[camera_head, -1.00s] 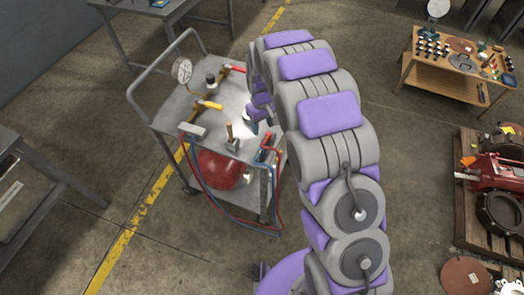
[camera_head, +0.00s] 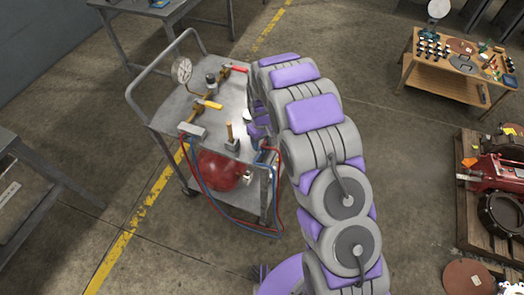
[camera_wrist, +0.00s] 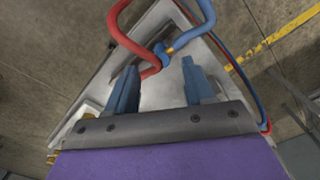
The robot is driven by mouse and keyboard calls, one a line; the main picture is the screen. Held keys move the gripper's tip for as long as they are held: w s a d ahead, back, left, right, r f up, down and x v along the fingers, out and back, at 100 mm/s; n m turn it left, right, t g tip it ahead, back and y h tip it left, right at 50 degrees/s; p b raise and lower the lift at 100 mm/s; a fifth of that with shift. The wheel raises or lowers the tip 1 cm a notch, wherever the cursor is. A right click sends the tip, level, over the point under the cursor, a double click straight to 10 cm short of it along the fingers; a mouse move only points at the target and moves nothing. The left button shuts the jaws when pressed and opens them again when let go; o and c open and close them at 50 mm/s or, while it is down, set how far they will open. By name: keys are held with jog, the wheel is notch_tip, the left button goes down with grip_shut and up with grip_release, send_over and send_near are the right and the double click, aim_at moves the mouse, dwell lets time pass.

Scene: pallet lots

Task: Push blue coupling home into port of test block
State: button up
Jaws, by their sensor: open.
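A blue coupling (camera_wrist: 161,54) shows in the wrist view at the end of the blue hose (camera_wrist: 204,12), with a bit of brass beside it. It lies over the grey cart top, just beyond and between my fingertips. My gripper (camera_wrist: 159,67) is open, with its two blue fingers apart and nothing clamped between them. The red hose (camera_wrist: 119,18) curves down close beside the coupling. In the head view my arm hides the gripper and coupling. A grey block (camera_head: 193,131) sits on the cart's left front edge; I cannot tell whether it is the test block. No port can be made out.
A red tank (camera_head: 220,168) sits below. Hoses hang in front of it. A wooden workbench (camera_head: 445,78) and pallet (camera_head: 470,205) stand right.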

aim_at(262, 148)
jog(key=f, duration=0.4)
jog(key=shift+s+a+f+b, duration=0.1)
jog(key=shift+s+f+b, duration=0.15)
jog(key=shift+b, duration=0.15)
grip_shut()
